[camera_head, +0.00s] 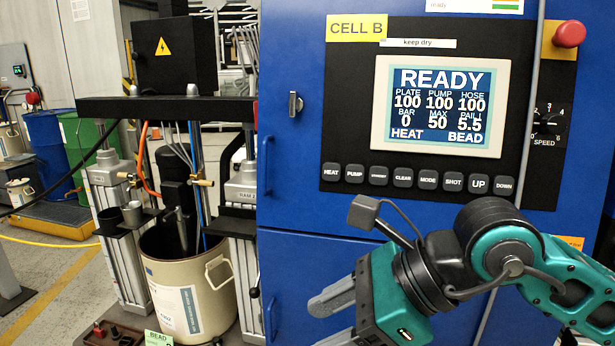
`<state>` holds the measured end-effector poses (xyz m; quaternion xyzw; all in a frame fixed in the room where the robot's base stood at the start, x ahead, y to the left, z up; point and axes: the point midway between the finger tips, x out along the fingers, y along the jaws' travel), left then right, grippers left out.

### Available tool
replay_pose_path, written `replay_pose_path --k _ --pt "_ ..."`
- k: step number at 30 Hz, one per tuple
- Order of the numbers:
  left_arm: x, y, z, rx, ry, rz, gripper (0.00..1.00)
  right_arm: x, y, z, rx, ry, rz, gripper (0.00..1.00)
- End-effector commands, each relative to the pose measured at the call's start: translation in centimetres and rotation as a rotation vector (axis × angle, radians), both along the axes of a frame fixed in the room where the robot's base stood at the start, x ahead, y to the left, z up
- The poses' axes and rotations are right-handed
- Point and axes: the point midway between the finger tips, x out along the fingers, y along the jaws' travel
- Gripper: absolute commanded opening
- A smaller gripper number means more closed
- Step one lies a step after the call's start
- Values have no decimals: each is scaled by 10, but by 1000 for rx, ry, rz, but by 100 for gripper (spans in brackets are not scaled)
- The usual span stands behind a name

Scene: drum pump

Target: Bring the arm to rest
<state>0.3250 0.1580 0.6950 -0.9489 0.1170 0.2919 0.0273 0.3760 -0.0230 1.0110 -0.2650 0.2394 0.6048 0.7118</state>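My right arm (555,270), teal and black, comes in from the right edge in front of the blue cabinet (300,200). Its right gripper (328,319) points left, low in the picture, in front of the cabinet's lower front. Its two grey fingers are apart with nothing seen between them; the lower finger is cut off by the bottom edge. My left gripper is not in view. The control panel's screen (440,105) reads READY, with plate, pump and hose at 100 and bar at 0. A row of buttons (415,178) lies below it, above the arm.
A red knob (569,34) and a speed dial (548,117) are at the panel's right. At the left, a cream drum (185,290) stands under the black crossbeam (160,108) of the pump. Blue (50,160) and green (85,145) drums stand farther back.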

Motion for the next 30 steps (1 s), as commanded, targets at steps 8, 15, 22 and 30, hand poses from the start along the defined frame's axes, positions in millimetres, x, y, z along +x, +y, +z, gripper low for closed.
replay_pose_path --k 8,15,22,30 --pt "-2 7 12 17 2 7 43 -36 52 49 692 676 -26 60" --pt "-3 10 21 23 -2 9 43 14 22 65 1276 1261 -301 60" --pt "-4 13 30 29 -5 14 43 65 -51 -22 1786 1780 -793 60" --pt "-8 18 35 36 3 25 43 17 -129 -195 -1761 -1762 1250 60"
